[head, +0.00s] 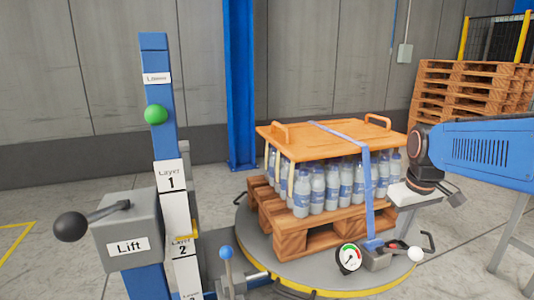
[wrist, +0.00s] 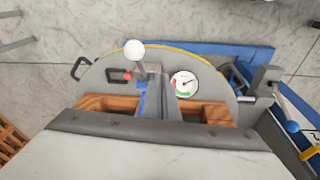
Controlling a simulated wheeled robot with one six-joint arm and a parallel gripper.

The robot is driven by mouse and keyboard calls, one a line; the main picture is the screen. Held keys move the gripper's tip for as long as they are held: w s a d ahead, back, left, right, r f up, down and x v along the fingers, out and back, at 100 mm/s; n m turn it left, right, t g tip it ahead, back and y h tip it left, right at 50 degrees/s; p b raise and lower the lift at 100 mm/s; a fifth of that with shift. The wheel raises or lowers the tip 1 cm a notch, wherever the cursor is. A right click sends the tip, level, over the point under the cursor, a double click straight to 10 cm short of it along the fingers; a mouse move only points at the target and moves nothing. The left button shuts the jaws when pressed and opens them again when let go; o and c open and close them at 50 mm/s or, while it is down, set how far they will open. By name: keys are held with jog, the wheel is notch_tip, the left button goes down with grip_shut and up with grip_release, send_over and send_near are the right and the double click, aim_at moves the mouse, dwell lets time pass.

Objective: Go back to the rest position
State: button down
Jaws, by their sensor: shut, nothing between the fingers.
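My gripper (head: 436,190) is at the right in the head view, beside the right side of the strapped load, with the blue arm reaching in from the right edge. It is shut and holds nothing. In the head view its fingers are small and partly hard to make out against the pale surface around them. In the wrist view a pale slab with a dark front edge fills the bottom and hides much of the load.
Bottles (head: 318,190) stand on a wooden pallet (head: 290,240) under an orange board (head: 340,140), with a blue strap (head: 367,190) around them. A gauge (head: 348,258) and white-knobbed lever (head: 415,254) are in front. A lift post (head: 160,130) stands left; stacked pallets (head: 455,95) stand behind right.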

jog(key=s+a+f+m+t, duration=0.1)
jog(key=s+a+f, duration=0.2)
jog(key=s, duration=0.6)
jog(key=s+a+f+m+t, duration=0.1)
jog(key=s+a+f, duration=0.2)
jog(key=s, duration=0.6)
jog(key=shift+w+a, duration=0.1)
dwell(1.0)
